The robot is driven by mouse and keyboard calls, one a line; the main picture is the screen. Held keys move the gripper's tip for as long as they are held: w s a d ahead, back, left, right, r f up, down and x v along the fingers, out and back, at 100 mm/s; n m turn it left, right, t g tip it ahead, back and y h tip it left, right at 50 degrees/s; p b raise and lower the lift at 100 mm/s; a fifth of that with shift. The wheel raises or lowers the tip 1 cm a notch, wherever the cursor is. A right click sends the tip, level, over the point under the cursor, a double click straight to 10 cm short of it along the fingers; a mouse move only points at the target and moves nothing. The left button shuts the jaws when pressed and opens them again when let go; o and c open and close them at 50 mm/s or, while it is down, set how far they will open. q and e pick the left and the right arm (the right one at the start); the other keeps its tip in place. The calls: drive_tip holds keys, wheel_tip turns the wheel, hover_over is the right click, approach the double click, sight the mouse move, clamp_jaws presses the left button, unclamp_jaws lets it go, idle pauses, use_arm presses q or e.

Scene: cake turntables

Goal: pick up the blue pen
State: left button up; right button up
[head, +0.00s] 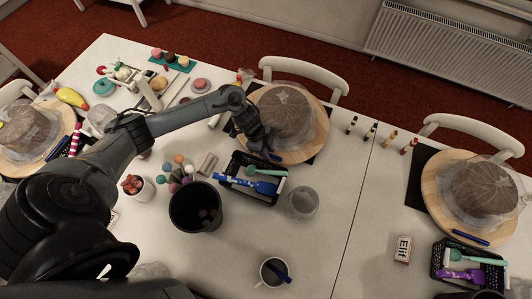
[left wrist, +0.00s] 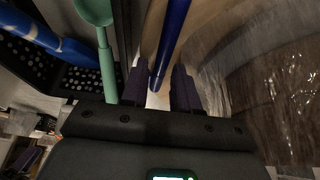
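My left gripper (head: 264,148) is low over the front edge of the middle wooden turntable (head: 318,140). A blue pen (head: 274,157) shows only as a short piece beside the fingertips in the head view. In the left wrist view the blue pen (left wrist: 172,40) lies lengthwise, its near end between the two fingers of the left gripper (left wrist: 160,92). The fingers stand apart with a gap, and I cannot see them pressing on the pen. Another blue pen (head: 470,238) lies on the right turntable's front edge. My right gripper is not in view.
A plastic-wrapped brown cake (head: 286,110) sits on the middle turntable, close to the gripper. A black basket (head: 236,187) with blue and green tools stands just in front. A black bin (head: 195,207), a clear cup (head: 303,202) and a white mug (head: 268,280) stand nearer.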

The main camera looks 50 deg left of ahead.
use_arm(q)
clamp_jaws()
drive_tip(key=shift+r, duration=0.6)
drive_tip(key=r, duration=0.3)
drive_tip(key=shift+d+r+p, duration=0.3)
drive_tip(key=shift+p, duration=0.1)
drive_tip(key=d+r+p, duration=0.2)
drive_tip(key=d+r, duration=0.5)
drive_tip(key=d, duration=0.4)
wheel_tip(320, 180, up, 11)
drive_tip(key=p, duration=1.2)
drive_tip(key=shift+w+r+p, duration=0.2)
drive_tip(key=shift+p, duration=0.2)
